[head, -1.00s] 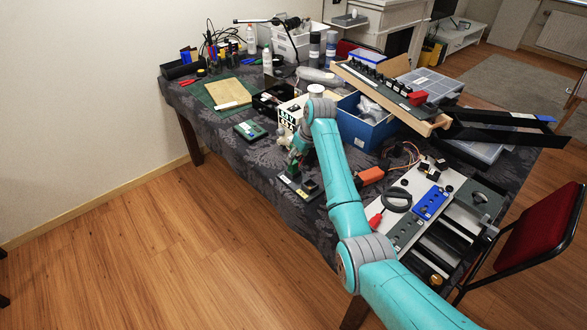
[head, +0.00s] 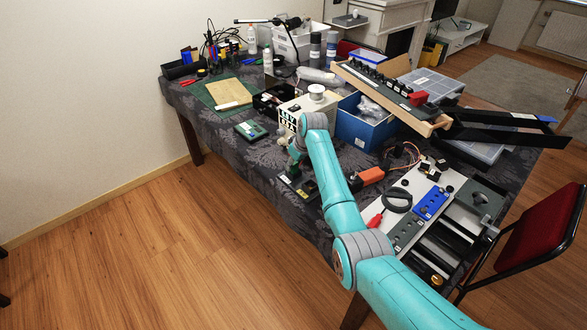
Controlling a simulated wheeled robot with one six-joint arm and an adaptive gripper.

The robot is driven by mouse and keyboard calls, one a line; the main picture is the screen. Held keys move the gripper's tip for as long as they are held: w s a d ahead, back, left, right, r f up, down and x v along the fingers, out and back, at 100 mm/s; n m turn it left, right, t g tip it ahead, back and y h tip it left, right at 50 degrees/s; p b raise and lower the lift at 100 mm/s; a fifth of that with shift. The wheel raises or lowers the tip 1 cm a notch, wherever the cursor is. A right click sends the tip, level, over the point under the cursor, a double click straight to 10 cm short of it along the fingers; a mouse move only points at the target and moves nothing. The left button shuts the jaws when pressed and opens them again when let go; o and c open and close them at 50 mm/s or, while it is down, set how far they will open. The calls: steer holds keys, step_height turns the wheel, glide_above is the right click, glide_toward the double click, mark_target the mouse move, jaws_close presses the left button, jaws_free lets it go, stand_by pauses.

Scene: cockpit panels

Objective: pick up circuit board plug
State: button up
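My teal arm reaches over the front edge of the table, and my gripper (head: 292,171) points down just above a small dark panel (head: 308,187) at that edge. The gripper is small and partly hidden by my own wrist, so whether its fingers are open or shut cannot be made out. I cannot pick out the circuit board plug for certain; a plug at the fingertips would be too small to tell. A small dark green board-like unit (head: 250,130) lies on the cloth left of my gripper, apart from it.
A white box with a dark button panel (head: 288,121) stands just behind my wrist. A blue bin (head: 360,132) stands to its right.

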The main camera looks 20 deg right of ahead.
jaws_close()
step_height(320, 180, up, 10)
steer(key=shift+r, duration=0.1)
stand_by(0.4)
